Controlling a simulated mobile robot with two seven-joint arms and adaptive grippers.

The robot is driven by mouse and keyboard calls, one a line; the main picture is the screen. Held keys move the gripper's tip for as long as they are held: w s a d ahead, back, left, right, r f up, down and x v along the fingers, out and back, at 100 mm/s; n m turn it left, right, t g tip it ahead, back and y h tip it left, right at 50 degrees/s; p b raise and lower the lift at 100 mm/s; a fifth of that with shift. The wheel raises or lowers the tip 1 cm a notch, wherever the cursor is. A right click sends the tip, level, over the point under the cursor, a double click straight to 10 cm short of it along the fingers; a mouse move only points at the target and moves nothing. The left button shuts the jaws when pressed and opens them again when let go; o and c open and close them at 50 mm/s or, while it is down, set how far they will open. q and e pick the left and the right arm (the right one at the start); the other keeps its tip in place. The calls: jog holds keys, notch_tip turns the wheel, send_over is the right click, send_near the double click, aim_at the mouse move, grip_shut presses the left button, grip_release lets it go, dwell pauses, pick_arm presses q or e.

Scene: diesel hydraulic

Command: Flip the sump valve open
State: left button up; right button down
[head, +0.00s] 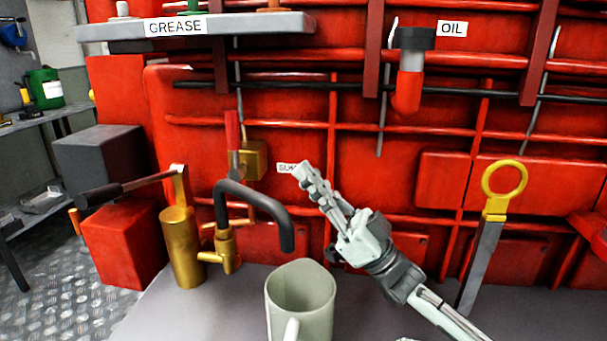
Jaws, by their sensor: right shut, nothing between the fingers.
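The sump valve (254,160) is a small brass block on the red wall, left of a white label (287,168) that is partly hidden by my gripper. A red lever (232,130) stands upright at the valve's left side. My right gripper (304,174) comes in from the lower right. It is shut and empty, its fingers pointing up and left, to the right of the valve and apart from the lever. My left gripper is not in view.
A brass hand pump (182,245) with a black handle and a dark curved spout (262,200) stand below the valve. A pale mug (300,295) is on the grey bench. A yellow-ringed dipstick (497,205) is at right. The GREASE shelf (200,27) is above.

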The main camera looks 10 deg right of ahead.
aim_at(237, 139)
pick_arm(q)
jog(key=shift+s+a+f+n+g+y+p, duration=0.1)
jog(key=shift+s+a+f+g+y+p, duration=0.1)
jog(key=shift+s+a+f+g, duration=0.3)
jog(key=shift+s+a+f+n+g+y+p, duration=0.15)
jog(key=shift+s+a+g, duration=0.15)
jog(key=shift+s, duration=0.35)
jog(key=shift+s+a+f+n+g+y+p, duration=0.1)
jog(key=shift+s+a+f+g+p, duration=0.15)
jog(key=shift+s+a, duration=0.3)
pick_arm(e)
jog(key=w+a+r, duration=0.4)
jog(key=a+r, duration=0.1)
jog(key=a, duration=0.3)
jog(key=shift+w, duration=0.25)
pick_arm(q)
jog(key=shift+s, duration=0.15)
pick_arm(e)
jog(key=shift+w+r, duration=0.1)
